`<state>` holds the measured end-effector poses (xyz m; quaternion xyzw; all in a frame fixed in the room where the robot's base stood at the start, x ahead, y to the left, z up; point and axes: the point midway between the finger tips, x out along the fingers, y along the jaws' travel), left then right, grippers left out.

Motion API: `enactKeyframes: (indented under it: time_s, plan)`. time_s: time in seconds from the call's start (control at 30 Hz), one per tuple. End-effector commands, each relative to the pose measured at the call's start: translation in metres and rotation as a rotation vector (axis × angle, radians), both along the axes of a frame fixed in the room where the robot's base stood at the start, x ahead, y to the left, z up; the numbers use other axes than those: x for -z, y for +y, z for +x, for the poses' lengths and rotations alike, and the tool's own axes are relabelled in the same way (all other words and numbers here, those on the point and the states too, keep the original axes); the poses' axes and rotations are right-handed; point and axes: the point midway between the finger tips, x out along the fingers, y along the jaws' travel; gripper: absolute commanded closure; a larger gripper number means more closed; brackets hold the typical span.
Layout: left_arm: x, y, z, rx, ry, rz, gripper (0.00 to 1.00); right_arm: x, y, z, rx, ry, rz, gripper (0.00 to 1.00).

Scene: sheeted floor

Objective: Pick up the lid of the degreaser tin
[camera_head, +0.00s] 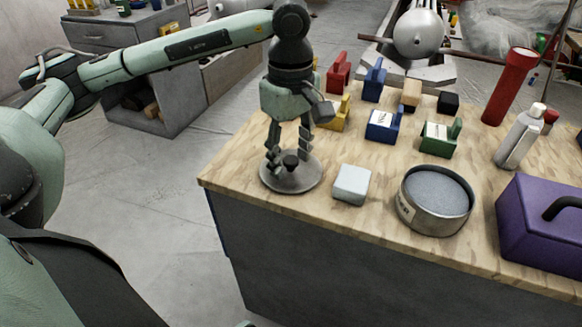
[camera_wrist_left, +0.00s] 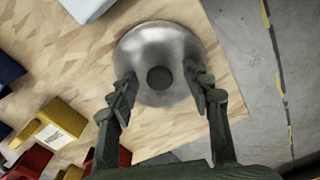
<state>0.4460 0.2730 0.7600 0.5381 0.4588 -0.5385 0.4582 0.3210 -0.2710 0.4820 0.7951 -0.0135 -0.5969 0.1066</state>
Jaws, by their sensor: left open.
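The lid (camera_head: 290,181) is a round grey metal disc with a dark knob, lying on the wooden tabletop near its left corner. It also shows in the left wrist view (camera_wrist_left: 159,50). My left gripper (camera_head: 289,160) points down over the lid and is open, with its fingertips on either side of the knob (camera_wrist_left: 160,78). I cannot tell whether the fingers touch the lid. The open degreaser tin (camera_head: 405,209), a round metal can with a grey surface inside, stands to the right. My right gripper is not in view.
A pale block (camera_head: 352,184) sits between lid and tin. A purple box (camera_head: 540,220) with a black handle is at the right. A red cylinder (camera_head: 510,85), a spray bottle (camera_head: 520,138) and several coloured blocks stand farther back.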

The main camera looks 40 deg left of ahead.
Motion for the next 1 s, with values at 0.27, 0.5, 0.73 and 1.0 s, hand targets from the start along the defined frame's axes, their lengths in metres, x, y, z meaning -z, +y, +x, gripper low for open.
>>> enactKeyframes:
  time_s: [0.27, 0.5, 0.73, 1.0]
  plan:
    - [0.000, 0.000, 0.000, 0.000, -0.001, 0.000, 0.62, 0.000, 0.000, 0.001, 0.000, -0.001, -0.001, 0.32]
    - [0.000, 0.000, 0.000, 0.000, -0.001, 0.000, 0.92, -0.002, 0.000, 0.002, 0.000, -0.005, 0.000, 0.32]
    - [0.000, 0.000, 0.000, 0.000, -0.001, 0.000, 0.98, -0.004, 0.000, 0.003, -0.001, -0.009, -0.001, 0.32]
    - [-0.013, 0.000, 0.001, 0.000, -0.004, -0.001, 0.98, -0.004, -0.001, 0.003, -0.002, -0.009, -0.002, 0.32]
